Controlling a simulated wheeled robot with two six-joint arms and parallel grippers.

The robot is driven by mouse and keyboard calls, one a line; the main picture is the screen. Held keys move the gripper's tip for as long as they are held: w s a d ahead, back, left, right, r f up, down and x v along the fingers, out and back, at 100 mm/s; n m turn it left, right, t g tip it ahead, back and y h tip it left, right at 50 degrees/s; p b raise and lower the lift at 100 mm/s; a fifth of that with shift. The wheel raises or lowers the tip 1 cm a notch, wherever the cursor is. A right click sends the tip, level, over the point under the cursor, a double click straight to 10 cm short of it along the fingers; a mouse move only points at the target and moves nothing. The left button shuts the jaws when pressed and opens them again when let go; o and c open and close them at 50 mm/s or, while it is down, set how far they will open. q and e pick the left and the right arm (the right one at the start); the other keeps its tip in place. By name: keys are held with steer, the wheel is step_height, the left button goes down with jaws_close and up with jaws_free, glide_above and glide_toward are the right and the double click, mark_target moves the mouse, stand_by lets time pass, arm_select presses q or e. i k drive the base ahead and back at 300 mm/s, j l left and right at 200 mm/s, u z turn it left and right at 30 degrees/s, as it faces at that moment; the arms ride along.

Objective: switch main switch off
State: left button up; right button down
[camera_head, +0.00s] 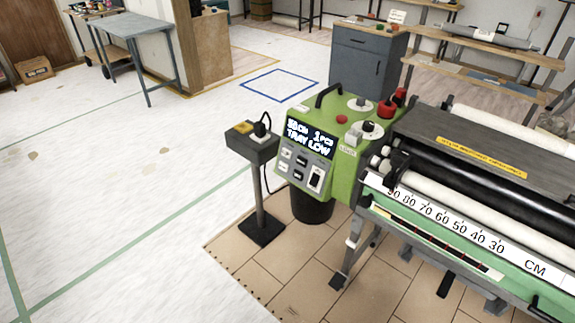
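The green control box (325,130) of the wallpaper paster stands at the picture's centre. Its display (309,141) is lit and its lower line reads "TRAY LOW". Below it are several small buttons and a larger black-and-white switch (316,180) at the panel's lower right. The box's top carries a dark knob on a white round plate (368,131), a second round control (359,104), a small red button (341,119) and a larger red part (386,108). No label marks the main switch legibly, and switch positions are too small to tell. Neither gripper is in view.
A dark post stand (253,148) with a yellow part and black plug is just left of the box. The roller bed (470,165) with a centimetre scale extends right. A grey table (134,25) and cabinet (363,60) stand behind. The floor at left is clear.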

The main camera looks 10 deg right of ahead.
mark_target(314, 180)
steer(key=i+j+z, duration=0.1)
steer(key=i+j, duration=0.75)
